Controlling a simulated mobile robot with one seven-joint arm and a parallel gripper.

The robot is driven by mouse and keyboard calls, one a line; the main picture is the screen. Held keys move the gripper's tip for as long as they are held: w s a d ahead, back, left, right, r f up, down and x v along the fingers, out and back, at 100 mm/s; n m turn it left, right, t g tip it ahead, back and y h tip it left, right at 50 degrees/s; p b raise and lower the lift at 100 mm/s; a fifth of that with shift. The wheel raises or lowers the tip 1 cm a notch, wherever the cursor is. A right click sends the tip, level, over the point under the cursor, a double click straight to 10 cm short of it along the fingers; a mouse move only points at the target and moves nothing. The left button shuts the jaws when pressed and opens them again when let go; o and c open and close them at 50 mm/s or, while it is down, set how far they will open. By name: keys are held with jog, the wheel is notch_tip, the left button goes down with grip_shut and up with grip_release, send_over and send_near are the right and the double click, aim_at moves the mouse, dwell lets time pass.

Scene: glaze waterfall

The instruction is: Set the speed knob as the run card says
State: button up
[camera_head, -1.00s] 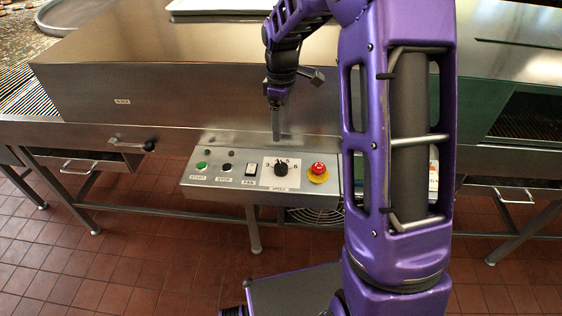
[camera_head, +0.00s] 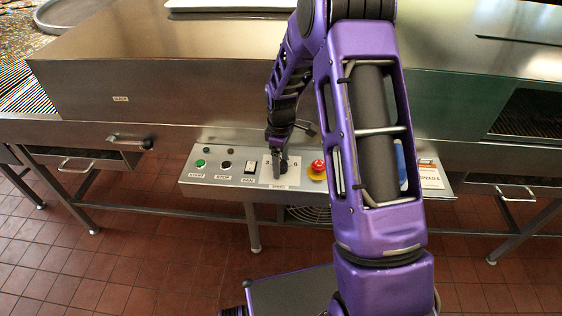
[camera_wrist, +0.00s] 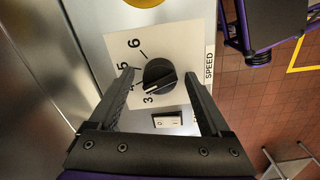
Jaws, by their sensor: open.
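The black speed knob (camera_wrist: 160,76) sits on a white scale plate marked 3 to 6 in the wrist view. Its white pointer mark is turned toward the 3 side of the scale. In the head view the knob is mostly hidden behind my gripper (camera_head: 279,168). In the wrist view my gripper (camera_wrist: 160,73) is open, with one finger on each side of the knob; I cannot tell whether either touches it. The run card (camera_head: 429,176) is at the panel's right end. Its small print reads "SPEED" and a digit that looks like 6.
Left of the knob on the panel are the green START button (camera_head: 200,163), the black STOP button (camera_head: 226,165) and the white FAN switch (camera_head: 250,167). The red emergency button (camera_head: 318,166) on a yellow base is close to the knob's right. The steel hood (camera_head: 200,85) rises behind.

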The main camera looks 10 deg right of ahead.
grip_shut()
dwell(0.4)
jog(key=shift+m, duration=0.3)
jog(key=m+b, duration=0.1)
jog(key=m, duration=0.1)
jog(key=shift+m, duration=0.4)
jog(key=m, duration=0.4)
jog(key=shift+m+b, duration=0.3)
jog(key=m, duration=0.4)
jog(key=shift+m, duration=2.1)
